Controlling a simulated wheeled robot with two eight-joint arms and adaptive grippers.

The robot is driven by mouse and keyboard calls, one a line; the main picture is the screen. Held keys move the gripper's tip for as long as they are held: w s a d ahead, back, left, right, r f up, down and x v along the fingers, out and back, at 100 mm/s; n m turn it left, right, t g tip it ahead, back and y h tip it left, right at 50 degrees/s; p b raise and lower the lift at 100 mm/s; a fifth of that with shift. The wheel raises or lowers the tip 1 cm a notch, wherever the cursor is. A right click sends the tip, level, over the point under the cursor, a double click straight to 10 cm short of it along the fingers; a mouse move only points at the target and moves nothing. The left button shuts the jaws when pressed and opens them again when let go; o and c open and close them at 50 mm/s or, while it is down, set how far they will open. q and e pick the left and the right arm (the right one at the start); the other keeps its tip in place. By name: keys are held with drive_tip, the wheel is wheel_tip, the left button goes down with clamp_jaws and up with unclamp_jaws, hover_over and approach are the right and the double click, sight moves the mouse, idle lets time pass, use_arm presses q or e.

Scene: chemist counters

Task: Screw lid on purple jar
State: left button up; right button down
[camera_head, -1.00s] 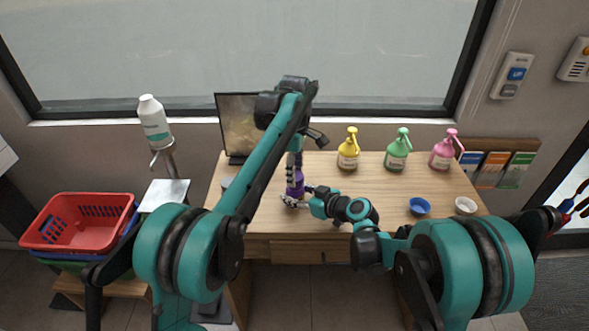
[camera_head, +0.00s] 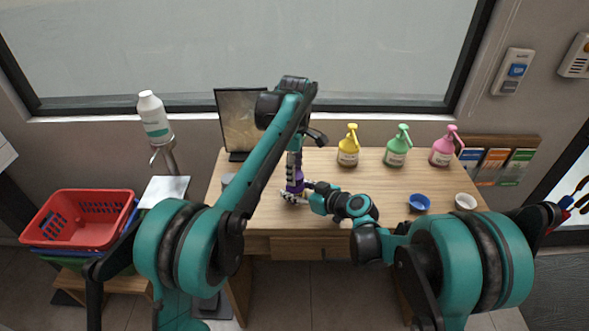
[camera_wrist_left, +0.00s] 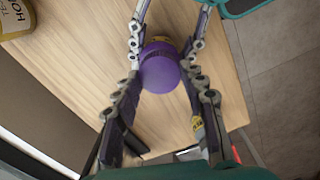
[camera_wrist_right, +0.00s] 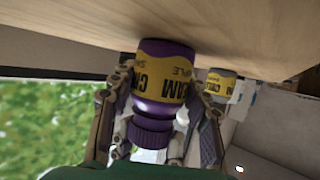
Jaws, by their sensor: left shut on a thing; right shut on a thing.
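The purple jar (camera_head: 294,187) stands upright near the table's front edge. In the right wrist view the jar (camera_wrist_right: 165,75) appears upside down, with a yellow label. Its purple lid (camera_wrist_right: 152,134) sits at the jar's neck; I cannot tell how tight it is. The lid's round top (camera_wrist_left: 160,72) shows in the left wrist view between my left fingers. My left gripper (camera_head: 296,163) comes from above and is shut on the lid. My right gripper (camera_head: 297,196) comes low from the right and is shut around the jar's body.
A blue lid (camera_head: 420,203) and a white lid (camera_head: 466,201) lie at the table's right. Yellow (camera_head: 348,150), green (camera_head: 397,150) and pink (camera_head: 443,150) pump bottles stand behind. A grey jar (camera_wrist_right: 221,86) with a yellow label is nearby. A screen (camera_head: 240,120) stands at back left.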

use_arm(q)
drive_tip(key=m, duration=0.6)
drive_tip(key=shift+w+f, duration=0.1)
drive_tip(key=m, duration=0.7)
drive_tip(key=shift+d, duration=0.1)
drive_tip(key=m, duration=0.7)
drive_tip(key=shift+m, duration=0.4)
drive_tip(key=m, duration=0.7)
drive_tip(key=shift+d+f, duration=0.1)
drive_tip(key=m, duration=1.2)
drive_tip(key=shift+s, duration=0.2)
drive_tip(key=m, duration=0.5)
drive_tip(key=shift+f, duration=0.1)
drive_tip(key=m, duration=0.7)
